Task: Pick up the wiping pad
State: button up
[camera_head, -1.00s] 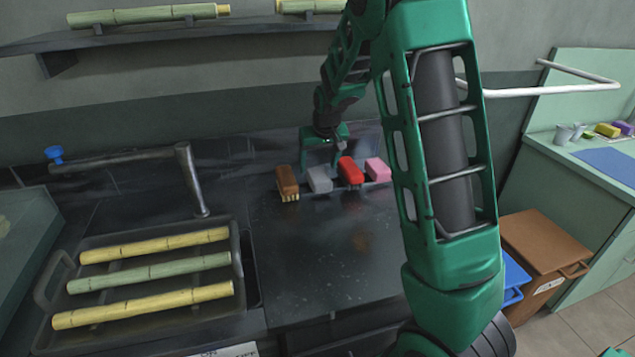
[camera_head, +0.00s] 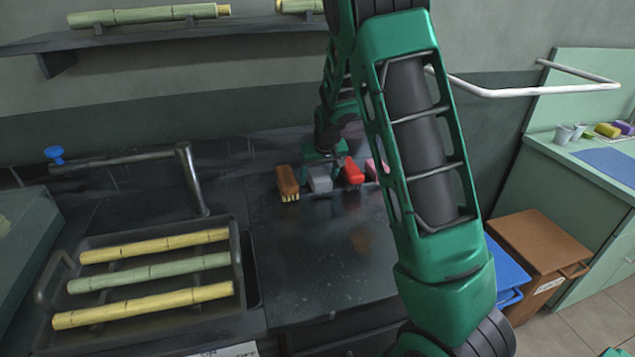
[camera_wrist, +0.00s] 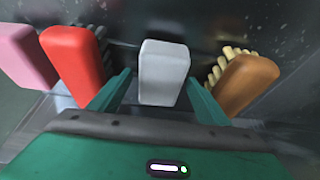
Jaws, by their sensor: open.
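A row of small cleaning pieces stands at the back of the dark counter. A light grey block (camera_head: 320,180), which looks like the wiping pad, sits between a brown brush (camera_head: 288,184) and a red block (camera_head: 352,172). My gripper (camera_head: 322,157) is low over the grey block from behind. In the wrist view the grey block (camera_wrist: 164,72) lies between the two green fingers of my open gripper (camera_wrist: 158,92). A gap shows on both sides, so the fingers appear apart from it. The red block (camera_wrist: 74,64) and brown brush (camera_wrist: 243,84) lie just outside the fingers.
A pink block (camera_head: 371,170) stands right of the red one, partly hidden by my arm. A tray (camera_head: 240,262) of cane stalks and a faucet (camera_head: 190,170) are at left. The counter front (camera_head: 320,270) is clear. Brown (camera_head: 538,248) and blue (camera_head: 508,272) bins stand right.

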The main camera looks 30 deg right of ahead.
aim_at(314, 172)
jog(key=shift+f, duration=0.2)
jog(key=shift+c, duration=0.3)
jog(key=c, duration=1.1)
jog(key=shift+r, duration=0.55)
jog(key=r, duration=0.2)
jog(key=a+r, duration=0.1)
jog(key=r, duration=0.1)
jog(key=shift+a+r, duration=0.1)
jog(key=a+r, duration=0.2)
jog(key=a, duration=0.1)
jog(key=a+r, duration=0.2)
jog(key=a, duration=0.2)
jog(key=s+a+r, duration=0.1)
jog(key=a+r, duration=0.1)
jog(key=a, duration=0.1)
jog(key=shift+a+r, duration=0.1)
jog(key=shift+a, duration=0.1)
